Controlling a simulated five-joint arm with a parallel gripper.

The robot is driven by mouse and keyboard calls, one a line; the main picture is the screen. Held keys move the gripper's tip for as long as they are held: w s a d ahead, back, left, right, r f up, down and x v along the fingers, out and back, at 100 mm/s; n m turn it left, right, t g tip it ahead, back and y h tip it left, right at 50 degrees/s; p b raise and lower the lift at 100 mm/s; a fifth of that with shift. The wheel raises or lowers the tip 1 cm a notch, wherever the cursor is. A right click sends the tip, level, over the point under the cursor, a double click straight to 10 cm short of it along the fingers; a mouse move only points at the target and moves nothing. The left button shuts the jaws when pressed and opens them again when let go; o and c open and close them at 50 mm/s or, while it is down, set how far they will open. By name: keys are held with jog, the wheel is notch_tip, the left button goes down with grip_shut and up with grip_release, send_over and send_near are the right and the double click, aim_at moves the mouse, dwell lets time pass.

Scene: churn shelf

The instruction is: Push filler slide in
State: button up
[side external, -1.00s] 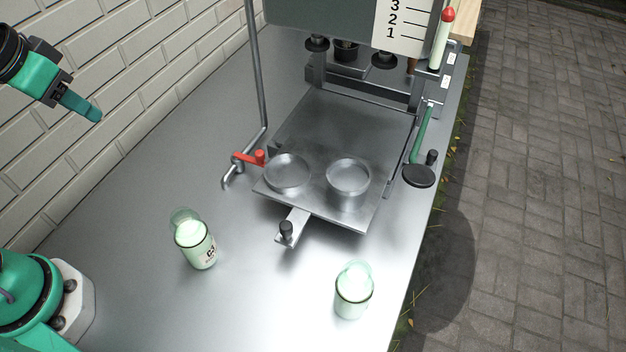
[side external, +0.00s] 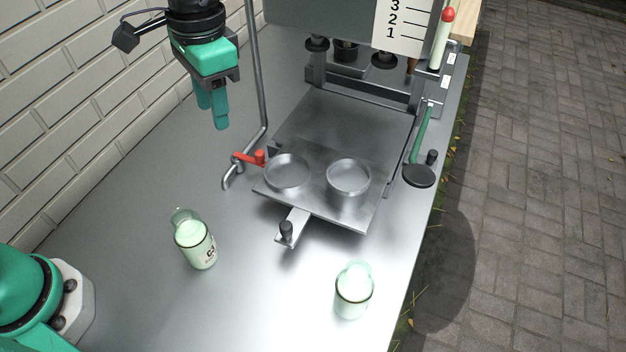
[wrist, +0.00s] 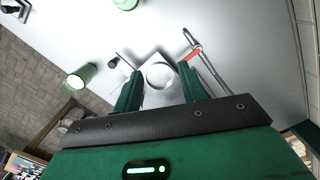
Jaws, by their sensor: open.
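The filler slide (side external: 325,212) is a flat metal plate with two round cup holders, a left one (side external: 287,171) and a right one (side external: 348,177). It sticks out toward the front from under the filler frame. A short bar with a black knob (side external: 286,230) extends from its front edge. In the wrist view, one round holder (wrist: 160,76) shows between the fingers. My gripper (side external: 214,122) is open and empty, fingers pointing down, in the air to the left of the slide and the upright pipe. The fingers also show in the wrist view (wrist: 160,88).
A green-white jar (side external: 196,245) stands front left on the metal bench, and another (side external: 354,292) front right. A red-handled tap (side external: 250,158) sits at the slide's left edge beside the upright pipe (side external: 256,80). A green lever (side external: 421,135) is at the right. A brick wall bounds the left.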

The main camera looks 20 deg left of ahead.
jog(key=d+f+m+g+y, duration=0.15)
jog(key=d+f, duration=0.25)
jog(key=d, duration=0.4)
jog(key=m+y, duration=0.2)
send_near(286, 225)
jog(key=shift+w+a+f+g+h, duration=0.25)
jog(key=shift+w+a+f+g, duration=0.1)
jog(key=shift+f+g, duration=0.1)
jog(key=shift+f, duration=0.15)
jog(key=shift+x, duration=3.8)
jog(key=shift+c, duration=0.4)
grip_shut()
